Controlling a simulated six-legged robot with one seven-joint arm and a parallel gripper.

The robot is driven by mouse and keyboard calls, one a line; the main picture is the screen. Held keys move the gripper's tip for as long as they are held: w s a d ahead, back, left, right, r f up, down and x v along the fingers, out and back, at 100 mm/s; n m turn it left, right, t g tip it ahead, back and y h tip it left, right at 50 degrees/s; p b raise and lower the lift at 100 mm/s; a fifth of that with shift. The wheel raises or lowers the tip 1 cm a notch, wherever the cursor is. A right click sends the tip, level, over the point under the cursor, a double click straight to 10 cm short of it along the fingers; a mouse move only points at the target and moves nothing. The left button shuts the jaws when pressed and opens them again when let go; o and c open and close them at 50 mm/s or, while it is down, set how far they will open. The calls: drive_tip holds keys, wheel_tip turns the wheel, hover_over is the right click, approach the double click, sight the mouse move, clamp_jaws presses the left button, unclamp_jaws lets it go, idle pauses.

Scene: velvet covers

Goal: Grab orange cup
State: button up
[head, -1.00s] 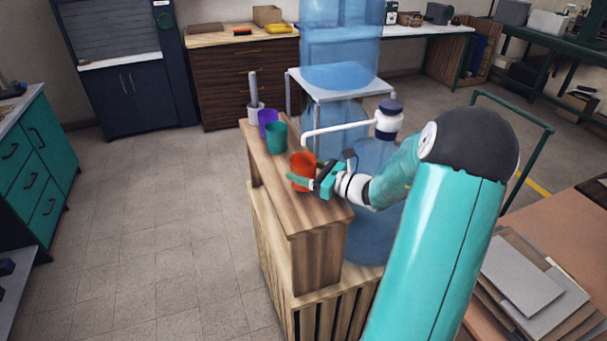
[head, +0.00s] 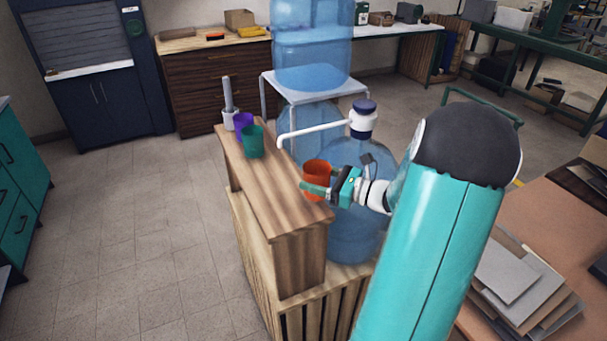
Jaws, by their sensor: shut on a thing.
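The orange cup (head: 316,168) is upright in my gripper (head: 318,186), near the right edge of the wooden shelf top. My gripper is shut on it, with one teal finger showing across its front. The lower part of the cup is partly hidden by the finger. I cannot tell for sure whether its base is clear of the wood.
A teal cup (head: 253,142), a purple cup (head: 242,122) and a grey-white cylinder holder (head: 228,108) stand farther back on the wooden shelf (head: 255,180). A large blue water bottle (head: 352,235) with a pump (head: 362,118) stands close behind the orange cup.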

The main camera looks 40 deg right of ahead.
sight(329, 182)
drive_tip(key=shift+v, duration=3.9)
